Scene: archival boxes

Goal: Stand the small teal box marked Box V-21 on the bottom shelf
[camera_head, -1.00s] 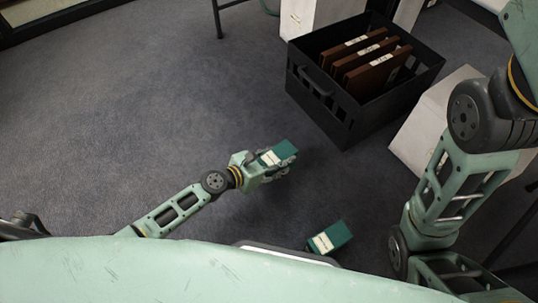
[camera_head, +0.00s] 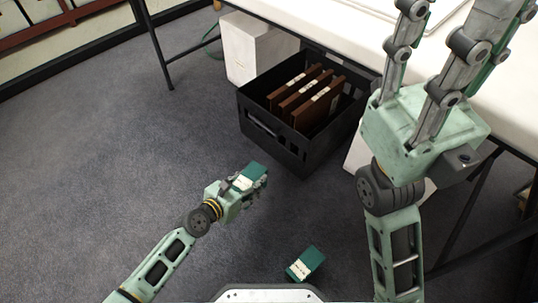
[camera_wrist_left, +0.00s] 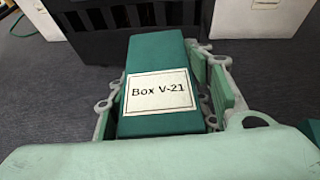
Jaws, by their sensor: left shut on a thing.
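The small teal box marked Box V-21 (camera_head: 249,178) is held in my left gripper (camera_head: 246,184), above the grey floor. In the left wrist view its white label (camera_wrist_left: 161,92) reads clearly, and the gripper's fingers lie along both sides of the teal box (camera_wrist_left: 158,55). My right gripper (camera_head: 442,45) is raised at the upper right, its fingers spread and apart with nothing seen between them; their tips are near or past the picture's top edge. Part of a reddish-brown shelf (camera_head: 48,31) shows at the far upper left; its levels are mostly cut off.
A second teal box (camera_head: 305,263) with a white label lies on the floor near my base. A black crate (camera_head: 272,150) holds several brown folders. White boxes (camera_head: 252,48) stand under a white table (camera_head: 330,30) with dark legs. Open floor (camera_head: 100,150) lies to the left.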

